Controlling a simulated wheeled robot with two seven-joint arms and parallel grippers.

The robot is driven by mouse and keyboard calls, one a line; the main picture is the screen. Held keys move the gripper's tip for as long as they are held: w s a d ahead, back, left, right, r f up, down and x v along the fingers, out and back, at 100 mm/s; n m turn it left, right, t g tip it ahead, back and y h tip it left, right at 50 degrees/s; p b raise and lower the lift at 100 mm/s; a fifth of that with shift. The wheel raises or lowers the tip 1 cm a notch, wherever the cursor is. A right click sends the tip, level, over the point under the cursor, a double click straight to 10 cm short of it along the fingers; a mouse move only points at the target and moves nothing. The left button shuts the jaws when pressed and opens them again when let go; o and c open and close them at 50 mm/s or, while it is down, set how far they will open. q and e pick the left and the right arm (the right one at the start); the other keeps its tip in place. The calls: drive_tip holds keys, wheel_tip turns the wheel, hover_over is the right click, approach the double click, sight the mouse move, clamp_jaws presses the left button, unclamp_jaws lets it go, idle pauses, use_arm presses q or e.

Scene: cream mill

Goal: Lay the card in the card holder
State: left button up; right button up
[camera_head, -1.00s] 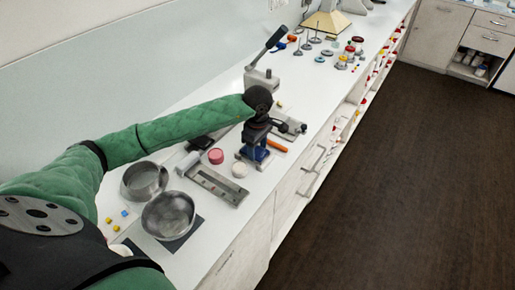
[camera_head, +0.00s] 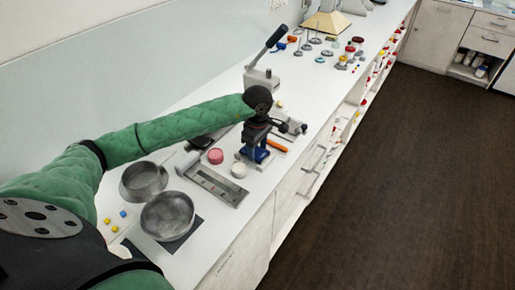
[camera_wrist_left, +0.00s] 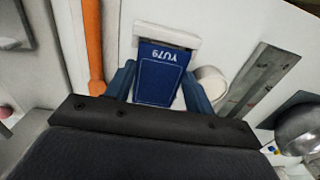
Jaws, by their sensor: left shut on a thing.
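The card (camera_wrist_left: 158,74) is dark blue with the white print YU79, which reads upside down in the left wrist view. My left gripper (camera_head: 254,157) is over the bench, and its two blue fingers are shut on the card from both sides. A white block, apparently the card holder (camera_wrist_left: 166,34), lies at the card's far edge. I cannot tell whether the card rests in it or just above it. In the head view my gripper hides the card and most of the holder. My right gripper is in neither view.
An orange rod (camera_head: 277,146) lies to the right of my gripper. A white round container (camera_head: 239,170), a pink one (camera_head: 215,156) and a long grey metal plate (camera_head: 213,184) lie to its left. Two metal bowls (camera_head: 168,215) stand nearer. A lever press (camera_head: 262,76) stands behind.

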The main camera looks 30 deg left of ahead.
use_arm(q)
drive_tip(key=shift+f+b, duration=0.45)
drive_tip(key=shift+b, duration=0.65)
idle(0.7)
drive_tip(key=o, duration=1)
drive_tip(key=shift+o, duration=0.2)
